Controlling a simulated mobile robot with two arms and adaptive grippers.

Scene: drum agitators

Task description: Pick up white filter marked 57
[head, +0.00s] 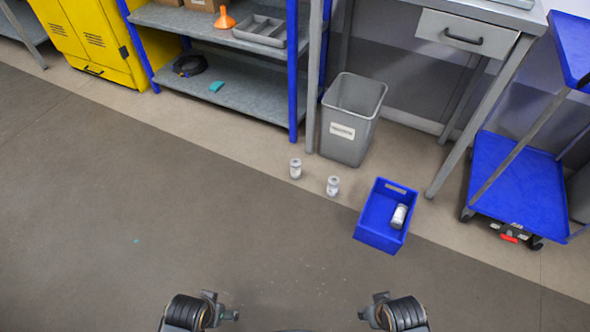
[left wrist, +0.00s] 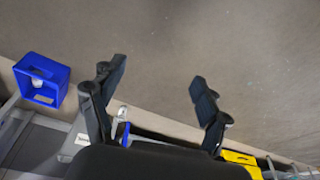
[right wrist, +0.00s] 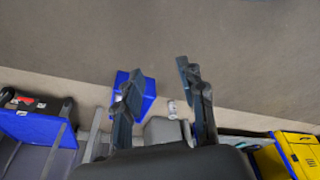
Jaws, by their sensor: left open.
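Two small white filters stand upright on the floor, one at the left (head: 295,169) and one at the right (head: 333,186). A third white filter (head: 399,216) lies on its side in a blue crate (head: 371,236). Their markings are too small to read, so I cannot tell which is 57. My left gripper (head: 228,312) is low in the head view, far from the filters; its fingers are apart and empty in the left wrist view (left wrist: 158,72). My right gripper (head: 367,312) is also apart from them; its fingers are spread and empty in the right wrist view (right wrist: 160,70).
A grey bin (head: 346,139) stands behind the filters. A shelf with blue posts (head: 292,70), a grey workbench (head: 470,40) and a blue cart (head: 518,185) line the back and right. A yellow cabinet (head: 90,40) is at back left. The floor in front is clear.

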